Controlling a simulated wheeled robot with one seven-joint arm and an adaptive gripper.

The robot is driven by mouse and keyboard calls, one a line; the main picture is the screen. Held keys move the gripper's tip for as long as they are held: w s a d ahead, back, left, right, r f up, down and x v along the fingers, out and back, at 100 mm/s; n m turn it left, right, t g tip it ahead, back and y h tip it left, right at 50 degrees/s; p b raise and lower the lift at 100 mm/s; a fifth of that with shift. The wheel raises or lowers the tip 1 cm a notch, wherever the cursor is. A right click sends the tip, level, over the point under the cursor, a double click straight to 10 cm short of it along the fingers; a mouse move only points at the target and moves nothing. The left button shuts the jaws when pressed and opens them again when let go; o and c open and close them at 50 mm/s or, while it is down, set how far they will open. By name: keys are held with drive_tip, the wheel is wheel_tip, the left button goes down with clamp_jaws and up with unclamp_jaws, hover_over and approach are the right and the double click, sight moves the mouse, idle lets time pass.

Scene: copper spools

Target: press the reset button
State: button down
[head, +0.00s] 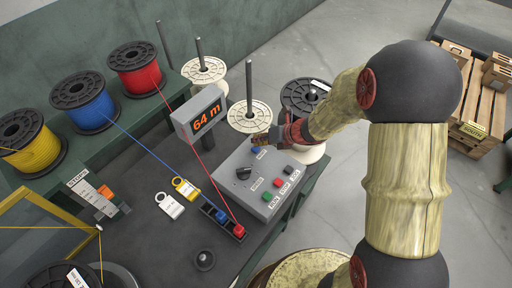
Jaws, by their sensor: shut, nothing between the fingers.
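A grey control box (240,195) stands on the dark bench. A blue button (256,150) sits near its far edge, with a small label beside it too small to read surely; it is the likely reset button. My gripper (263,141) is shut and empty. It is just above and beside the blue button at the far edge of the box; I cannot tell whether it touches it. The box also carries a black knob (243,173), a green button (267,197), a red button (279,184) and a dark button (290,170).
A display reading 64 m (203,119) stands left of the box. Yellow (35,150), blue (85,103) and red (137,70) wire spools line the left, with wires running across. Pale spools on posts (249,117) stand behind. Yellow and white tags lie on the bench.

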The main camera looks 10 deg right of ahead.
drive_tip(key=shift+f, duration=0.4)
drive_tip(key=shift+f+b, duration=0.25)
drive_tip(key=shift+b, duration=0.15)
idle(0.4)
drive_tip(key=shift+r+p, duration=0.75)
drive_tip(key=shift+p, duration=0.05)
wheel_tip(320, 180, up, 6)
drive_tip(key=p, duration=0.5)
drive_tip(key=shift+p, duration=0.3)
idle(0.5)
